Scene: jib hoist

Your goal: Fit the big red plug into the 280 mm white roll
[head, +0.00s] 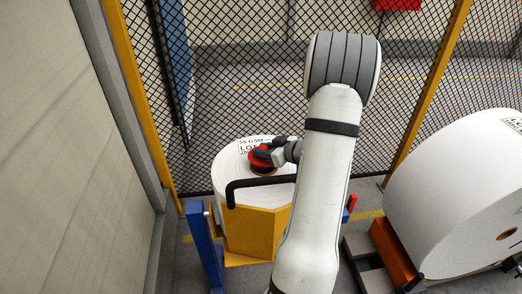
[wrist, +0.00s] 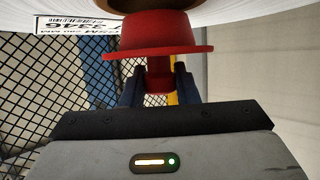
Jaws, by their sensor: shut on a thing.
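The big red plug (head: 259,157) is in my gripper (head: 268,153), over the top of the upright white roll (head: 228,160) with a printed label. In the wrist view, the plug (wrist: 160,42) shows a wide flange and a narrower end facing the roll's brown core (wrist: 160,5). My gripper (wrist: 159,82) is shut on the plug's grip, with a dark finger on each side. In the head view, part of the core's dark opening shows below the plug. The flange stands apart from the roll's face. I cannot tell whether the narrow end has entered the core.
The roll stands in a yellow holder (head: 250,232) with a black bar (head: 255,182) across its near side and a blue post (head: 204,245) at left. A larger white roll (head: 455,195) lies at right. A mesh fence (head: 290,90) stands behind, a wall at left.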

